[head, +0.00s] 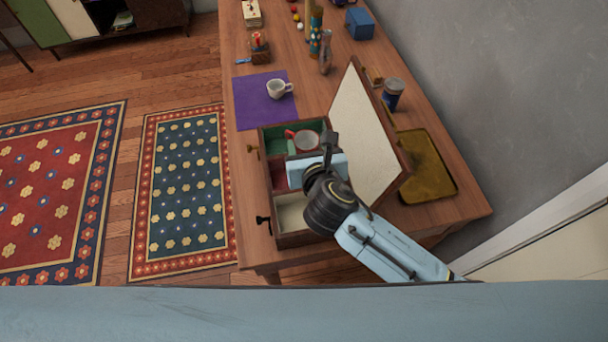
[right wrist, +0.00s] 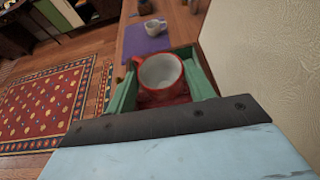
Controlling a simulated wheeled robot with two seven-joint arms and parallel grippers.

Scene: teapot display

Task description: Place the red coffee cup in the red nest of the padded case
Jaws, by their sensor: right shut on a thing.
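The red coffee cup (head: 306,141), red outside with a pale inside, is upright at the open padded case (head: 290,240). It also shows in the right wrist view (right wrist: 162,73), handle to the left. My right gripper (head: 325,148) is shut on the cup at its near right side; its fingertips are mostly hidden. Green padding (head: 277,140) shows beside the cup at the case's far end. The red nest (head: 278,173) is in the middle, partly covered by my gripper. Whether the cup touches the padding I cannot tell. My left gripper is not in view.
The case's raised lid (head: 352,135) stands close to the right of my arm. A white cup (head: 279,89) stands on a purple mat (head: 250,108) beyond the case. A blue cup (head: 393,94) and a yellow tray (head: 428,168) are to the right.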

